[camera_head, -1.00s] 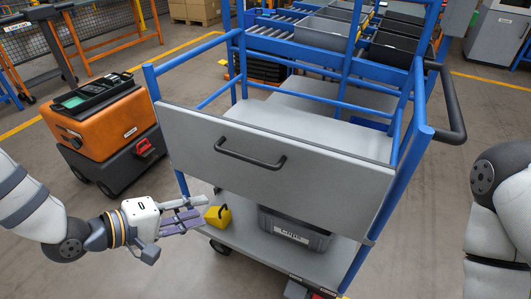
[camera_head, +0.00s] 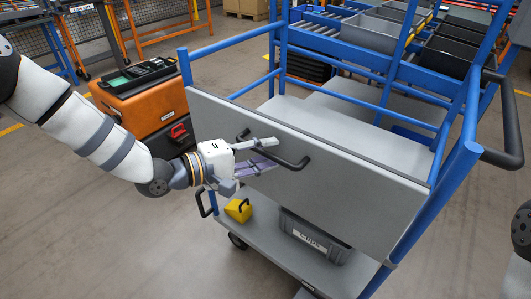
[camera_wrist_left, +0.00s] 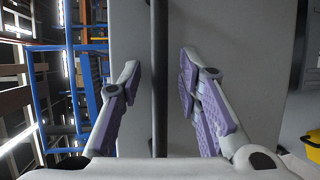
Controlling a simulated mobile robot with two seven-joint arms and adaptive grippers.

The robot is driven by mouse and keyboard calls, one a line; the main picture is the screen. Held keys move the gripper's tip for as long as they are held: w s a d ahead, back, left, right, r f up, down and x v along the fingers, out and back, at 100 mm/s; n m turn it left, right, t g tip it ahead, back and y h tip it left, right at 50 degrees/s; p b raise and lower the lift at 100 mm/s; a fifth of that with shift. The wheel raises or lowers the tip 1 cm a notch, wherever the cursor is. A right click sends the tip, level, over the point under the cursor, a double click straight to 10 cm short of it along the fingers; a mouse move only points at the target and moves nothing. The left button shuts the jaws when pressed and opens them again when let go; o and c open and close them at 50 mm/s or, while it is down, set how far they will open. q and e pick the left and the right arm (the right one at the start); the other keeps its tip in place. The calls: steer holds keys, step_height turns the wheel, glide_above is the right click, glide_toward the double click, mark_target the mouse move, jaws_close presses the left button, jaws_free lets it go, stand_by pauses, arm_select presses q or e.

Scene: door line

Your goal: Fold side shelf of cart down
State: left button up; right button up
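The cart (camera_head: 335,262) has a blue tube frame. Its grey side shelf panel (camera_head: 350,185) stands up along the near side, and a black bar handle (camera_head: 292,163) is fixed to its face. My left gripper (camera_head: 268,155) is at the left part of this handle, fingers pointing at the panel. In the left wrist view, the purple-padded fingers of the gripper (camera_wrist_left: 160,68) are spread, with the handle (camera_wrist_left: 160,100) running between them. Gaps show on both sides of the bar. The right gripper is out of view; only part of my right arm shows at the right edge.
A yellow object (camera_head: 238,210) and a grey bin (camera_head: 314,238) are on the cart's lower deck. An orange case (camera_head: 135,108) on a dark wheeled base stands left, behind my left arm. Open floor lies in front of the cart.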

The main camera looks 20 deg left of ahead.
arm_select(q)
jaws_close()
